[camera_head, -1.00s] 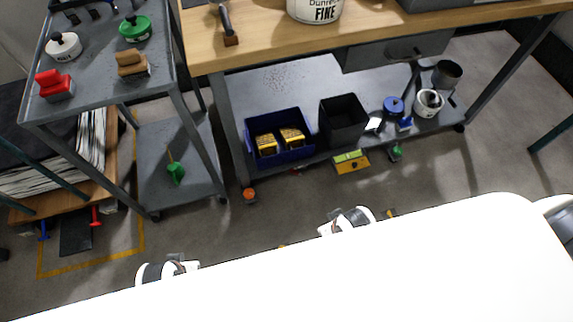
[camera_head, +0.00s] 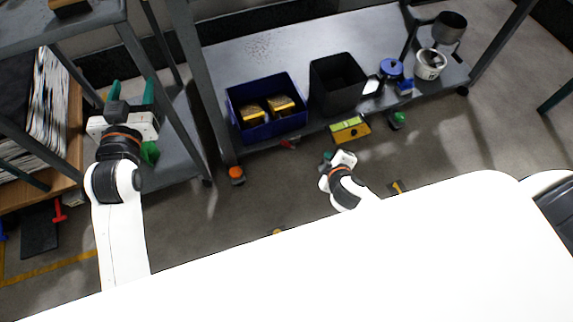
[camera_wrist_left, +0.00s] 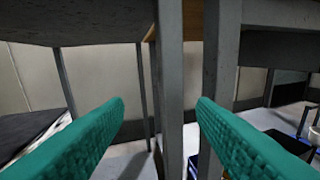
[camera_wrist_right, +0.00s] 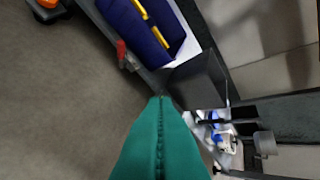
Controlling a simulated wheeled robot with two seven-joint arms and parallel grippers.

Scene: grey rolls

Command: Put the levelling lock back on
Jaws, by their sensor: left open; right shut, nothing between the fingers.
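I cannot tell for sure which part is the levelling lock. A small red lever (camera_head: 288,144) sits at the front edge of the workbench's lower shelf, and shows in the right wrist view (camera_wrist_right: 122,53). An orange part (camera_head: 237,174) is at the foot of the workbench's left leg. My left gripper (camera_head: 132,92) is open and empty beside the grey cart's leg; its green fingers (camera_wrist_left: 160,110) flank grey uprights in its wrist view. My right gripper (camera_head: 328,158) is shut and empty, low in front of the lower shelf; its closed fingers show in its wrist view (camera_wrist_right: 159,100).
The lower shelf (camera_head: 300,45) holds a blue bin (camera_head: 245,128) with yellow-edged packs, a black bin (camera_head: 338,92), a white tin (camera_head: 430,66) and a blue lidded pot (camera_head: 391,69). A yellow-green box (camera_head: 350,130) lies on the floor before it. Floor between my arms is mostly clear.

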